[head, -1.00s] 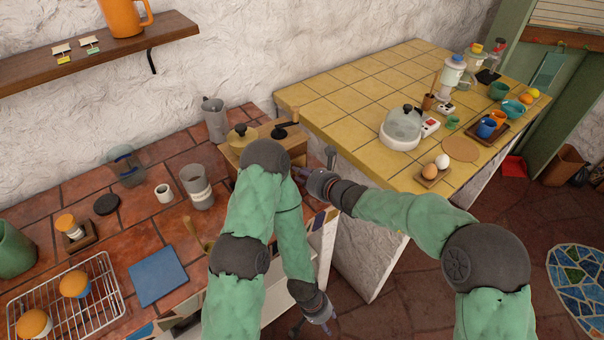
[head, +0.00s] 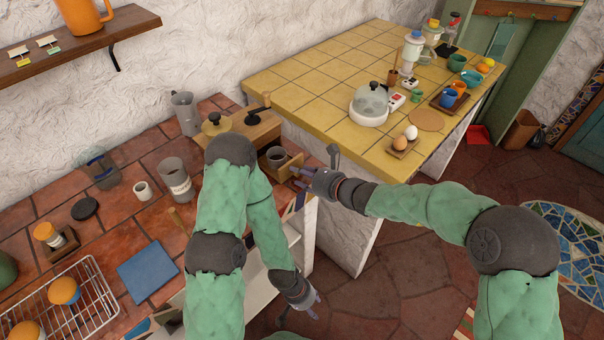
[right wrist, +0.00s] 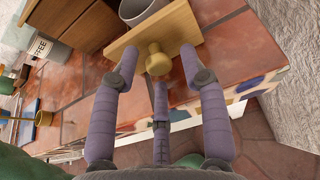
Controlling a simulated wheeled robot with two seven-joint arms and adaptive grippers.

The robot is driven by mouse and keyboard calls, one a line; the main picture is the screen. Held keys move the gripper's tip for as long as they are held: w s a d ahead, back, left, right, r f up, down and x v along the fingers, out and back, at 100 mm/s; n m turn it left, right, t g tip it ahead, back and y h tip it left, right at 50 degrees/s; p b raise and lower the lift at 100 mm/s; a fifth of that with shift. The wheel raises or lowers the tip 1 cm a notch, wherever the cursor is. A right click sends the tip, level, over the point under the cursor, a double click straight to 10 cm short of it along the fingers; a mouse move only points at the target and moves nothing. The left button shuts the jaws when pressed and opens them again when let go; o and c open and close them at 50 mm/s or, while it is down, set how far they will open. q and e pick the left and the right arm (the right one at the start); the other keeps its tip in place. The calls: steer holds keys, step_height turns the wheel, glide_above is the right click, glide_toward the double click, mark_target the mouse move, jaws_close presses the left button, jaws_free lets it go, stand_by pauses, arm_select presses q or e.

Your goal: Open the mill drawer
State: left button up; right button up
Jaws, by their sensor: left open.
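The wooden mill (head: 262,128) with its dark crank stands at the right end of the red tiled counter, partly hidden by my left arm. Its drawer front (head: 297,165) stands out from the box, and a grey cup (head: 277,155) sits in the open drawer. In the right wrist view the drawer front (right wrist: 190,38) carries a round yellow knob (right wrist: 158,61). My right gripper (right wrist: 159,72) has its fingers spread around the knob, with gaps visible; it also shows in the head view (head: 300,173). My left gripper (head: 311,302) is open and empty, low beside the counter front.
A yellow tiled counter (head: 310,70) holds a glass dome (head: 370,103) and an egg board (head: 403,147). A grey canister (head: 174,180), a white cup (head: 142,191) and a blue mat (head: 147,271) are on the red counter. Floor (head: 380,270) is open below my right arm.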

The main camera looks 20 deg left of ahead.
steer(key=shift+r, duration=0.1)
steer(key=v, duration=1.2)
stand_by(0.4)
steer(key=s+d+f+n+g+h, duration=0.1)
steer(key=s+d+f+n, duration=0.5)
steer(key=f, duration=0.6)
steer(key=s+d+f+n+g+h, duration=0.2)
steer(key=s+d+f+n+h, duration=0.2)
steer(key=s+d+f+n, duration=0.3)
steer(key=s+d+f+n+g+h, duration=0.1)
steer(key=s+d+f+n+h, duration=0.2)
steer(key=f, duration=1.4)
steer(key=s+d+n, duration=0.4)
steer(key=d, duration=0.1)
steer(key=shift+s+d+g, duration=0.3)
steer(key=shift+d, duration=0.1)
